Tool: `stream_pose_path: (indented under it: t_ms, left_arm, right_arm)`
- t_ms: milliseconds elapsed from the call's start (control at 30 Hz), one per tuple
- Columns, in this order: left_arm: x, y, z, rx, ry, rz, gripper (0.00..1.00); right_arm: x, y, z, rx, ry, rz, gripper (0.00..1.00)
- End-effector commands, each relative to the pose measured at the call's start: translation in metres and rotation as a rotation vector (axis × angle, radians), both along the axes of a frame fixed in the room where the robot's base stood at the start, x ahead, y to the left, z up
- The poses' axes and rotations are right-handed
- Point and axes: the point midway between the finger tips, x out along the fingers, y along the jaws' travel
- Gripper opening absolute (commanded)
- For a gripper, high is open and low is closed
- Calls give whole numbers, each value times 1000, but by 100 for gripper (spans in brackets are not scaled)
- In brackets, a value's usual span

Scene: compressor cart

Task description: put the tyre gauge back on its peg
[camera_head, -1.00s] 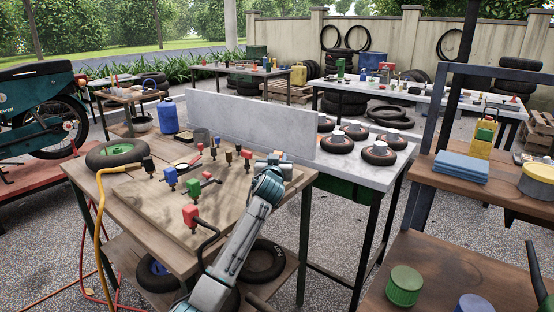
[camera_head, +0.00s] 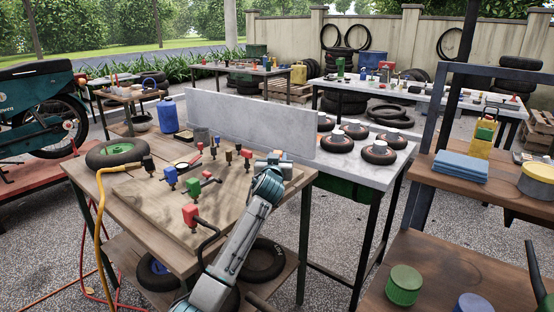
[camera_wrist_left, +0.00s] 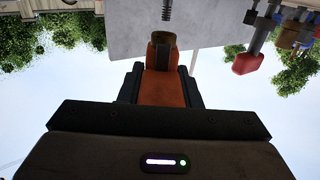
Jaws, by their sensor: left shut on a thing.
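The tyre gauge, as it appears, is an orange-red body with a brown collar (camera_wrist_left: 162,56) in the left wrist view. My left gripper (camera_wrist_left: 160,76) is shut on it, with dark fingers on both sides. A threaded peg (camera_wrist_left: 167,10) shows just beyond the collar, apart from it in the picture; I cannot tell the true gap. In the head view, my left gripper (camera_head: 273,160) is over the right part of the bench board (camera_head: 210,217), and the gauge is mostly hidden there. My right gripper is not in view.
Several small posts with coloured heads stand on the board, including a red block (camera_head: 190,215) and a blue one (camera_head: 170,176). A grey upright panel (camera_head: 250,125) stands behind. A tyre (camera_head: 116,152) lies at the bench's left. A shelf (camera_head: 470,190) is at the right.

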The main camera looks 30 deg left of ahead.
Motion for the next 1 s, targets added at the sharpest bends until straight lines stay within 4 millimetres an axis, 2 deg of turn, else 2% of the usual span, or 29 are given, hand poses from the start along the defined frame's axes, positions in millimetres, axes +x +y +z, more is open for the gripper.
stream_pose_path:
  t_ms: [1000]
  left_arm:
    - [0, 0, -5, 0, 0, 0, 7]
  right_arm:
    - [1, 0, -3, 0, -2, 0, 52]
